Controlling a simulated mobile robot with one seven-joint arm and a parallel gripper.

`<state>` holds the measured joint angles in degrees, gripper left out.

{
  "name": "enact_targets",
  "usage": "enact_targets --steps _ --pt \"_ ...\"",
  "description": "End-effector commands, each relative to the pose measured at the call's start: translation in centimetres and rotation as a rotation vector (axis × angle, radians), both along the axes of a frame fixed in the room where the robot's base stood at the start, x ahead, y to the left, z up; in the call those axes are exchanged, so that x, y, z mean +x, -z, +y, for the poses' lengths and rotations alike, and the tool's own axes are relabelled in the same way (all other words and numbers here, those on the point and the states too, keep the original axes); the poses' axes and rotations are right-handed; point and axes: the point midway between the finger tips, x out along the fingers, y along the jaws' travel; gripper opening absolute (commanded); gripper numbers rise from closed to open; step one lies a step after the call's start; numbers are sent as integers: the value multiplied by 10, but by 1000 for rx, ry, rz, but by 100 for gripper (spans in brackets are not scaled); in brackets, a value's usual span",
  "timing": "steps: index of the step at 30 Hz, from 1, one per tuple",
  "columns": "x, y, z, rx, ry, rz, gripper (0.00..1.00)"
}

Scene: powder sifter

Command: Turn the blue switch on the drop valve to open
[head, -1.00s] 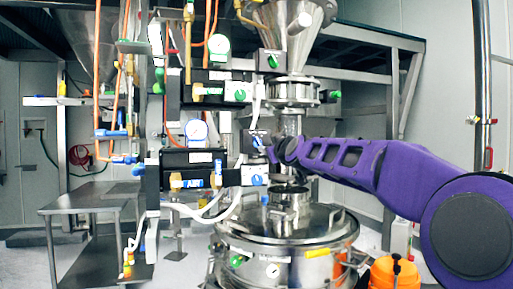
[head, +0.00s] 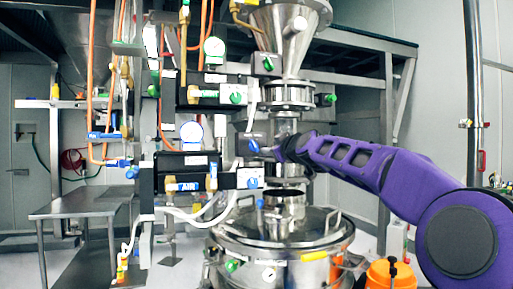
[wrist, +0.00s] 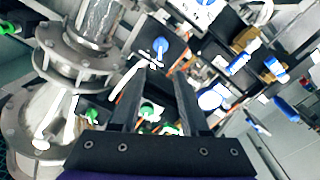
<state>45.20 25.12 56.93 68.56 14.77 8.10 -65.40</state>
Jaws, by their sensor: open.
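A blue switch (head: 254,147) sits on a small dark box beside the vertical pipe in the head view. It also shows in the wrist view (wrist: 160,46), just past the fingertips, with its handle roughly upright in that picture. My gripper (wrist: 165,72) is open and empty, its two black fingers pointing toward this switch with a gap between them. In the head view my gripper is at the end of the purple arm, close to the switch, and its fingers are hard to make out. I cannot tell whether they touch the switch.
A second blue switch (head: 252,182) sits just below on a black valve block. Green switches (head: 237,98) sit above, with round gauges (head: 191,132) and hoses to the left. The steel pipe and flanges (wrist: 75,60) stand close to my gripper. A steel vessel (head: 283,245) lies below.

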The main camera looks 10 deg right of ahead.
Motion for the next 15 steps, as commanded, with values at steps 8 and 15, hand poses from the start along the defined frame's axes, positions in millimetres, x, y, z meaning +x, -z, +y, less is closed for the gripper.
enact_targets --steps 8,15 --pt "27 0 7 0 -2 0 45" --pt "54 -3 14 0 -3 1 45"
